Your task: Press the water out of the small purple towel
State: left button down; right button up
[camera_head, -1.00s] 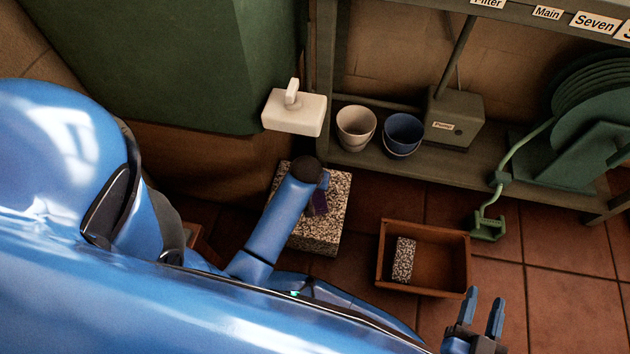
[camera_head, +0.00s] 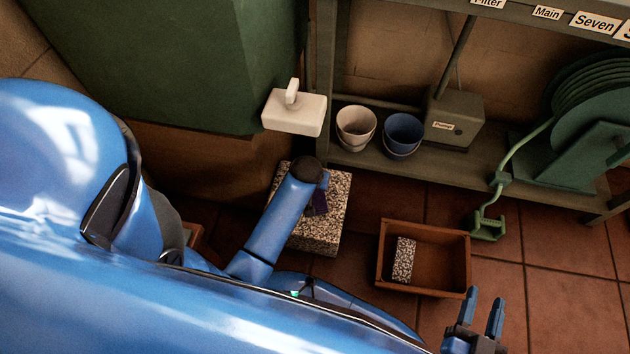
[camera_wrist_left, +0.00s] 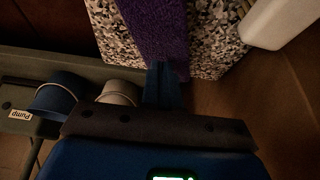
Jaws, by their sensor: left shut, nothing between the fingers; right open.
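In the left wrist view the towel (camera_wrist_left: 155,28) runs as a strip across the block (camera_wrist_left: 208,35). My left gripper (camera_wrist_left: 162,68) is shut and empty, its fingertips at the towel's near end. I cannot tell whether they press on it. In the head view the left fingers are mostly hidden by the wrist. My right gripper (camera_head: 484,308) is open and empty over the floor at the lower right.
A wooden tray (camera_head: 468,262) holding a small speckled block (camera_head: 403,260) lies on the tiles. A white tap-like block (camera_head: 294,112) is above the stone. A beige pot (camera_head: 356,126), a blue pot (camera_head: 403,134), a pump box (camera_head: 455,115) and a green hose reel (camera_head: 590,110) stand behind.

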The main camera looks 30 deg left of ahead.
pick_arm(q)
jog(key=shift+f+b, duration=0.35)
jog(key=shift+f, duration=0.35)
dwell(0.6)
jog(key=shift+s+f+p, duration=0.15)
jog(key=shift+p, duration=0.15)
dwell(0.8)
jog(key=shift+f, duration=0.1)
dwell(1.1)
notch_tip(320, 180, up, 8)
jog(key=p, duration=0.9)
jog(key=shift+r, duration=0.2)
jog(key=shift+d+f, duration=0.1)
dwell(0.4)
